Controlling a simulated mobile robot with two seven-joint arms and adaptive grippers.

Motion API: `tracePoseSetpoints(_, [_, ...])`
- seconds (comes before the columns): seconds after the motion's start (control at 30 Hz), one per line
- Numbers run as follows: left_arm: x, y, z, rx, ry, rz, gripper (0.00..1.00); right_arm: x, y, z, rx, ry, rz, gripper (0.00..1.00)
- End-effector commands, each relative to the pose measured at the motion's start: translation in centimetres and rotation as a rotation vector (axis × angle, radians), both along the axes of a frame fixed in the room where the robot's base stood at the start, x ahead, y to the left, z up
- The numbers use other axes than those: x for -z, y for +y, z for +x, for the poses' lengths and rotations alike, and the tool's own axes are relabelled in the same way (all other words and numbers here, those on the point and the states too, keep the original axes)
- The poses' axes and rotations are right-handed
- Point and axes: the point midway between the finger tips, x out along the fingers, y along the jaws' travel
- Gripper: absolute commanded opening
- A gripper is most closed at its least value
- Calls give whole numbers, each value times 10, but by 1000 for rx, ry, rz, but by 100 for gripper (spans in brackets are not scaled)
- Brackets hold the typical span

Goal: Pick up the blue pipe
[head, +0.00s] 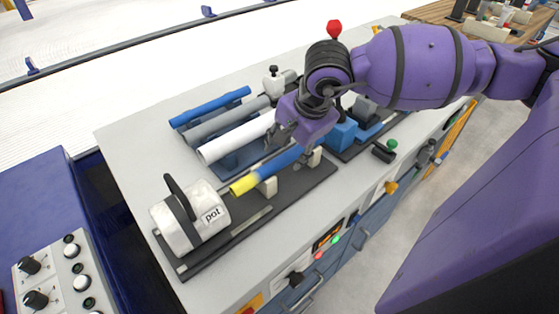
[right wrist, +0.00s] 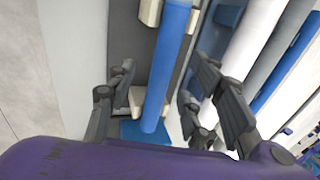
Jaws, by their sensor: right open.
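A blue pipe with a yellow end (head: 272,167) rests on cream supports on the dark fixture in the head view. Its blue part (right wrist: 168,60) runs between my right gripper's fingers in the right wrist view. My right gripper (head: 287,132) is open over this pipe, with one finger on each side and no grip on it. Another blue pipe (head: 210,106) lies at the back of the rack, beside a grey pipe (head: 228,121) and a white pipe (head: 236,137). My gripper hides part of the fixture pipe in the head view. My left gripper is not in view.
A white machine with a black handle (head: 190,218) stands at the fixture's left end. Blue blocks (head: 343,134) sit right of my gripper. A control panel with knobs (head: 58,271) is at lower left. The bench top (head: 128,145) is bare at its left edge.

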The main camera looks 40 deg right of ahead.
Motion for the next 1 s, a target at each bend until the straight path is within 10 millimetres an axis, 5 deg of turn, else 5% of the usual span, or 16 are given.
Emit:
tracePoseSetpoints(0.23, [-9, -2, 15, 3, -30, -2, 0, 32, 0, 14, 2, 0, 4, 47])
tracePoseSetpoints(0.53, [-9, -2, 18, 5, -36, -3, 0, 37, 0, 15, 0, 1, 2, 47])
tracePoseSetpoints(0.9, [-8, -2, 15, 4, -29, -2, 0, 36, 0, 15, 1, 1, 2, 0])
tracePoseSetpoints(1.0, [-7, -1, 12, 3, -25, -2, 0, 36, 0, 16, 1, 0, 3, 0])
